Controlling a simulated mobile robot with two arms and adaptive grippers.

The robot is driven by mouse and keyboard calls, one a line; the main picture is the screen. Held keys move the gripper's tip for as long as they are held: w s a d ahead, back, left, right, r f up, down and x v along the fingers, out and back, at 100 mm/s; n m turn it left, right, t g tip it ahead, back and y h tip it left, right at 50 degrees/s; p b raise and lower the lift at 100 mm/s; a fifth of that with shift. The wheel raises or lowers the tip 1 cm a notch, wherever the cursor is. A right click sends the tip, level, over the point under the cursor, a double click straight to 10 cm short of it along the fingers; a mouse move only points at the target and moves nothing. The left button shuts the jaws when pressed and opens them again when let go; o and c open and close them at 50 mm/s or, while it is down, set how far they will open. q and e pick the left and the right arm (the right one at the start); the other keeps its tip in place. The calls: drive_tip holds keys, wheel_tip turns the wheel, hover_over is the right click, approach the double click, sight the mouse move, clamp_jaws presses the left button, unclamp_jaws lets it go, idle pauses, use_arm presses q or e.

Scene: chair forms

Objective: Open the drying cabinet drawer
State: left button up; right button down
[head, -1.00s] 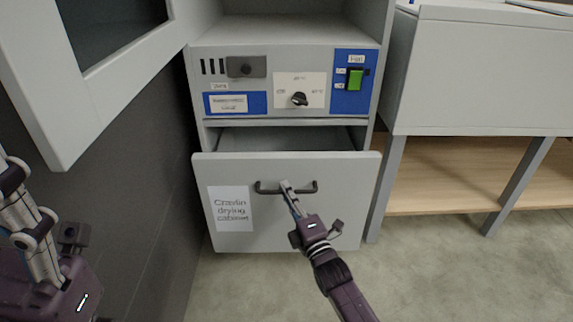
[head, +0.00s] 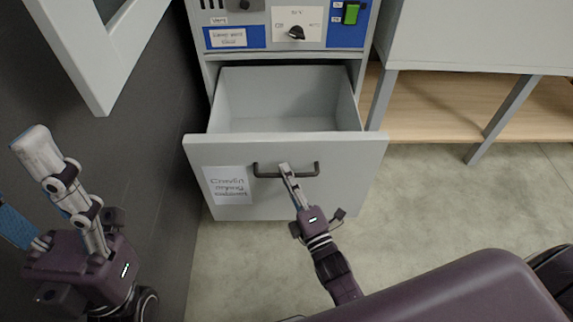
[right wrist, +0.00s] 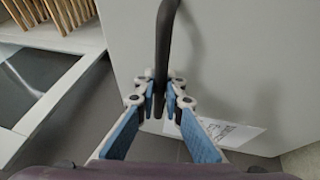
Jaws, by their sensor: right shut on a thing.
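The drying cabinet drawer (head: 345,155) is pulled well out in the head view, and its empty inside shows. Its grey front has a dark bar handle (head: 265,173) and a white paper label (head: 228,186). My right gripper (head: 285,168) is at the middle of the handle. In the right wrist view its fingers (right wrist: 160,92) are shut on the dark handle bar (right wrist: 164,45). My left gripper (head: 42,150) is in the left of the head view, raised beside the dark wall and away from the drawer. Whether its fingers are open or shut is unclear.
Above the drawer is a control panel (head: 262,38) with a knob and a green switch. An open cabinet door (head: 90,75) hangs at upper left near my left arm. A bench with a wooden shelf (head: 430,105) stands at right. Floor (head: 440,195) is free before it.

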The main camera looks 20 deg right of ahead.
drive_tip(key=c, duration=2)
unclamp_jaws()
drive_tip(key=v, duration=1.2)
drive_tip(key=shift+f, duration=0.1)
